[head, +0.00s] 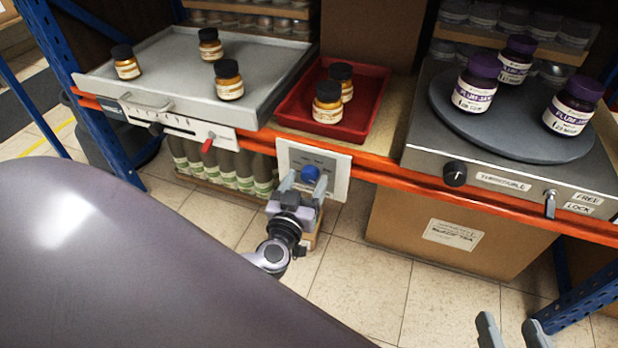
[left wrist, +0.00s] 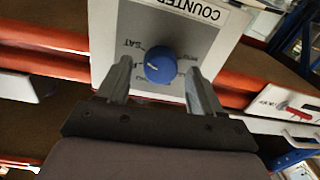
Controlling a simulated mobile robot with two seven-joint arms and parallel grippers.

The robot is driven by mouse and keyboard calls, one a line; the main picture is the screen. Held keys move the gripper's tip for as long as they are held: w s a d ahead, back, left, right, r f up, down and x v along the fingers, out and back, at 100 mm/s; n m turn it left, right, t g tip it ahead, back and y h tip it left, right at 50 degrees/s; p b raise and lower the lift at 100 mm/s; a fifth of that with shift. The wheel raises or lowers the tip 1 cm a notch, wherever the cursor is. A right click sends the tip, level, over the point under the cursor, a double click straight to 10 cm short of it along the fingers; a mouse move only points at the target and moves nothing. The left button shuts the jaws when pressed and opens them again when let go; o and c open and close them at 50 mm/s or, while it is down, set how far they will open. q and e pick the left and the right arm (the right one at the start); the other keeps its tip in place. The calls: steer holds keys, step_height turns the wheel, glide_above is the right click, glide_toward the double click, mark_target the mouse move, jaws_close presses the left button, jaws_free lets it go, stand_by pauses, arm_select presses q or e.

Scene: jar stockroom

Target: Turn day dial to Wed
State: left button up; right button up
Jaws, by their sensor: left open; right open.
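The day dial is a round blue knob (head: 310,174) on a white-framed grey panel (head: 337,189) on the orange front rail. It shows larger in the left wrist view (left wrist: 160,64), where its white mark points left. A SAT label is readable near it; the other day labels are too small or hidden. My left gripper (head: 304,183) is open at the dial, with its fingers on either side of the knob in the left wrist view (left wrist: 159,66). I cannot tell whether they touch it. My right gripper (head: 509,323) is open and empty at the bottom right, away from the panel.
A red tray (head: 286,117) with two amber jars stands above the panel. A grey tray (head: 180,60) with several amber jars is at left, and a turntable (head: 450,108) with plum jars at right. A cardboard box (head: 400,222) stands below. Floor in front is clear.

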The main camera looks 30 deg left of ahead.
arm_select(q)
steer(key=shift+w, duration=0.2)
steer(key=c, duration=1.1)
steer(key=shift+o, duration=0.2)
steer(key=shift+r, duration=0.1)
